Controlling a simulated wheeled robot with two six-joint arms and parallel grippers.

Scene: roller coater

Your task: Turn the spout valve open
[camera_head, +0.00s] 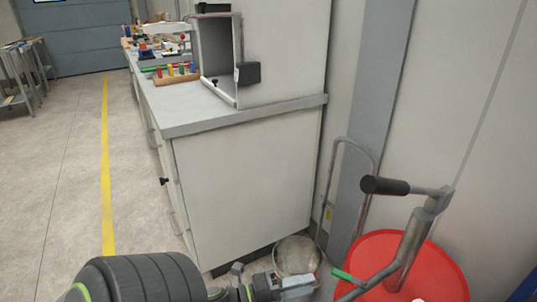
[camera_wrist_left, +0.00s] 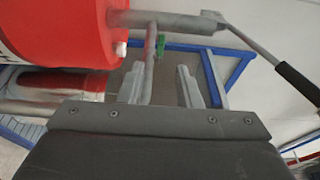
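A red drum (camera_head: 435,280) stands at the lower right of the head view, with a grey metal pump (camera_head: 412,240) and its spout on top. The spout valve's small green handle (camera_head: 347,276) sits on the spout. In the left wrist view the green handle (camera_wrist_left: 161,45) is just beyond my fingertips, and the spout pipe (camera_wrist_left: 152,55) runs down toward the gap between them. My left gripper (camera_wrist_left: 162,82) is open, its two fingers apart; it also shows in the head view (camera_head: 303,283), left of the green handle. I cannot tell whether it touches the spout. My right gripper is not in view.
A metal bucket (camera_head: 297,255) stands on the floor behind my left gripper. The pump's crank has a black grip (camera_head: 385,186) above the drum. A grey cabinet (camera_head: 245,180) stands behind, and a blue frame (camera_wrist_left: 225,75) lies under the drum.

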